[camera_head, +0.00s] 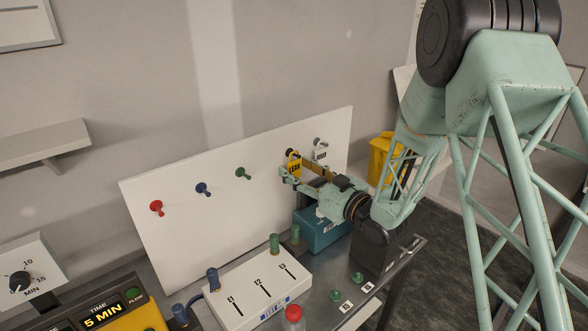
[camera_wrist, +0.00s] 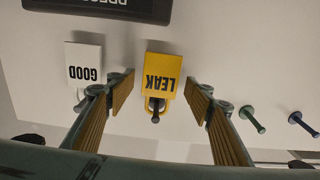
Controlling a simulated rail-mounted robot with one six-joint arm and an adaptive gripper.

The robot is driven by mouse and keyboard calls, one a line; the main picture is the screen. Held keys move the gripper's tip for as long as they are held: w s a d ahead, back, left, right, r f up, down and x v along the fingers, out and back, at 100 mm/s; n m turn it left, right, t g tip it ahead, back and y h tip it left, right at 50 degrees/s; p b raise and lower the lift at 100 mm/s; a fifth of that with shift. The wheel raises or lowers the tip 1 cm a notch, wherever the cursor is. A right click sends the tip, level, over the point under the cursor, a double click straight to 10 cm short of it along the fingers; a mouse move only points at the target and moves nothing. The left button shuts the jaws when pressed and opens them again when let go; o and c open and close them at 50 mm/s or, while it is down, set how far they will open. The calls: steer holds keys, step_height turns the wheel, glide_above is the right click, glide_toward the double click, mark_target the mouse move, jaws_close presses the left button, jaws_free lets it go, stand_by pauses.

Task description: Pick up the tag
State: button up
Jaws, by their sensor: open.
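Two tags hang from pegs at the right end of the white board (camera_head: 187,237). One is a yellow tag (camera_head: 295,168) reading LEAK; it also shows in the wrist view (camera_wrist: 161,72), upside down, its loop over a dark peg. The other is a white tag (camera_head: 321,152) reading GOOD; in the wrist view (camera_wrist: 84,66) it hangs left of the yellow one. My gripper (camera_head: 293,176) is open at the yellow tag. In the wrist view its fingers (camera_wrist: 161,92) stand on either side of that tag, with visible gaps. The left fingertip lies between the two tags.
Red (camera_head: 156,208), blue (camera_head: 203,189) and green (camera_head: 243,173) pegs stick out of the board. A yellow timer (camera_head: 140,317) stands at the lower left.

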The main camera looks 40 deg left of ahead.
steer(key=shift+c, duration=0.7)
steer(key=c, duration=0.7)
steer(key=shift+r, duration=0.1)
steer(key=shift+r, duration=0.55)
steer(key=shift+d+r, duration=0.1)
steer(key=shift+d, duration=0.2)
steer(key=s+d+b, duration=0.1)
steer(key=d, duration=0.7)
steer(key=s+d, duration=0.2)
steer(key=d, duration=0.7)
steer(key=shift+s+b, duration=0.3)
steer(key=shift+b, duration=0.05)
